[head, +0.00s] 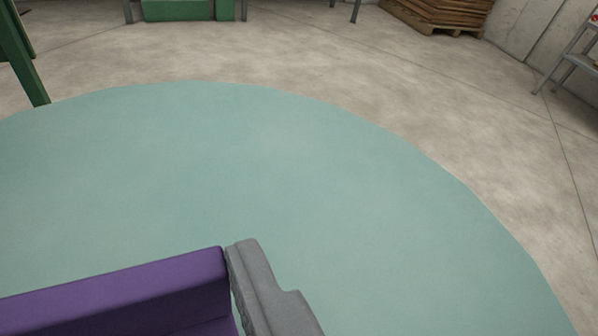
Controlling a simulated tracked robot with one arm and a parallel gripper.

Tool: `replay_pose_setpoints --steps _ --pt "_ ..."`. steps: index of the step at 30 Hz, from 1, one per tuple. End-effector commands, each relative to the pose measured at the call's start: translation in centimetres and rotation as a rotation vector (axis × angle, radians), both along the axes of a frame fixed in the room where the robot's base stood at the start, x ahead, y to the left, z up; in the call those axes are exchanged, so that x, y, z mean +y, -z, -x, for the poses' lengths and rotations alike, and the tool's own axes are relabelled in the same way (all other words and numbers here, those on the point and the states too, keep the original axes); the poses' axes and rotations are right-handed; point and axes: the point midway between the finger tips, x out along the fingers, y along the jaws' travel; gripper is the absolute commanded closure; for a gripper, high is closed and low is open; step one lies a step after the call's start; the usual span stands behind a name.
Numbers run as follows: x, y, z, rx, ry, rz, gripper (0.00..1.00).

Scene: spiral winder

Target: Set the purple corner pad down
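The purple corner pad (130,292) fills the lower left of the head view. Its left and lower parts are cut off by the picture's edge. One grey finger of my gripper (265,285) shows at the pad's right end, and its upper tip touches the pad. The other finger is out of view. The pad sits in my gripper, in front of a large round teal surface (270,170). The pad's underside is hidden, so I cannot tell how high it is above that surface.
The teal surface is bare beyond the pad. Concrete floor (440,95) surrounds it. A green post (25,60) stands at the far left, a green machine base (178,10) at the back, a pallet with brown sheets (440,14) at the back right, and a grey step frame (575,60) at the right.

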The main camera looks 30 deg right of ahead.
Motion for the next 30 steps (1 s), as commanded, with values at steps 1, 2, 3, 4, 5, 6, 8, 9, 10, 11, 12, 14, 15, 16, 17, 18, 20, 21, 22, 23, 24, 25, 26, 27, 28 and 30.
replay_pose_setpoints --steps 1,2,3,4,5,6,8,9,10,11,12,14,15,16,17,18,20,21,22,23,24,25,26,27,28,30 --pt "-0.8 0.2 -0.7 -0.004 0.004 -0.001 0.41" --pt "-1.2 0.3 -1.0 -0.003 0.004 -0.001 0.41" --pt "-1.8 0.4 -1.4 0.0 0.004 0.0 0.41" --pt "-2.2 0.5 -1.8 0.0 0.003 0.0 0.41" --pt "-2.5 0.5 -2.2 -0.002 0.002 0.0 0.41" --pt "-3.2 0.4 -2.8 -0.005 0.002 0.0 0.41" --pt "-4.2 0.6 -3.5 -0.003 0.004 0.001 0.41" --pt "-4.5 0.7 -4.0 -0.002 0.001 -0.001 0.41" --pt "-4.9 0.7 -4.4 -0.002 0.0 0.0 0.41" --pt "-5.4 0.7 -4.7 -0.004 0.002 0.0 0.41" --pt "-6.0 0.8 -5.1 -0.004 0.003 0.0 0.41" --pt "-6.4 0.9 -5.6 -0.001 0.0 0.0 0.41" --pt "-6.7 1.0 -5.8 0.001 -0.001 0.0 0.41" --pt "-6.8 1.0 -6.0 0.0 -0.001 -0.001 0.41" --pt "-7.0 0.9 -6.1 0.0 -0.001 -0.001 0.41" --pt "-7.2 0.9 -6.3 -0.001 0.0 -0.001 0.41" --pt "-7.4 0.8 -6.4 -0.002 0.0 0.0 0.41" --pt "-7.5 0.8 -6.5 -0.003 0.0 0.0 0.41" --pt "-7.6 0.8 -6.6 -0.003 0.0 0.001 0.41" --pt "-7.7 0.8 -6.7 -0.003 -0.001 0.002 0.41" --pt "-7.9 1.1 -6.8 -0.003 0.0 0.002 0.41" --pt "-7.8 1.7 -6.7 -0.001 -0.001 0.002 0.41" --pt "-7.8 2.2 -6.7 0.0 0.0 0.001 0.41" --pt "-7.8 2.9 -6.7 0.002 0.0 0.001 0.41" --pt "-7.8 3.4 -6.7 0.002 0.0 0.0 0.41" --pt "-7.8 4.3 -6.7 0.003 0.0 0.0 0.41"
